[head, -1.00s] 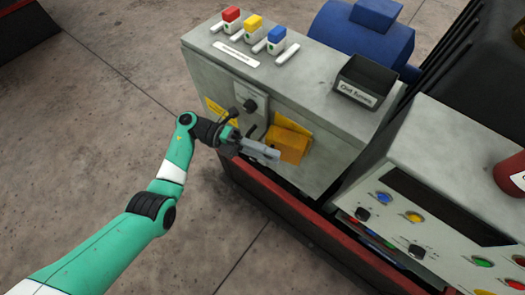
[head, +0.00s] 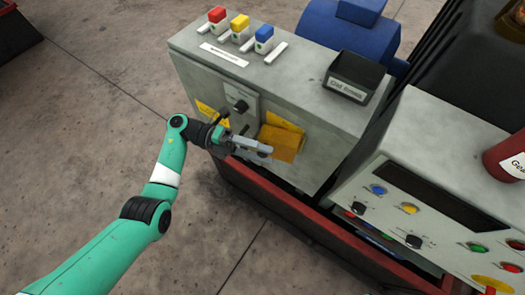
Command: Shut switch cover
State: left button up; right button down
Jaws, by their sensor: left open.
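The orange-yellow switch cover (head: 281,143) is on the front face of the grey cabinet (head: 318,158). It stands out from the face, tilted, with a yellow label panel partly behind it. My left gripper (head: 262,149) is open, at the left side of the cover in the head view. Its fingers point right and overlap the cover's left edge; I cannot tell whether they touch it. The switch behind the cover is hidden. My right gripper is not in view.
A black knob (head: 240,105) sits on the cabinet left of the cover. Red, yellow and blue levers (head: 239,27) and a black bin (head: 353,77) are on top. A control panel (head: 430,190) stands to the right.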

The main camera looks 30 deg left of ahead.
pick_arm(q)
jog(key=s+a+b, duration=0.2)
jog(key=a+b, duration=0.1)
jog(key=a, duration=0.8)
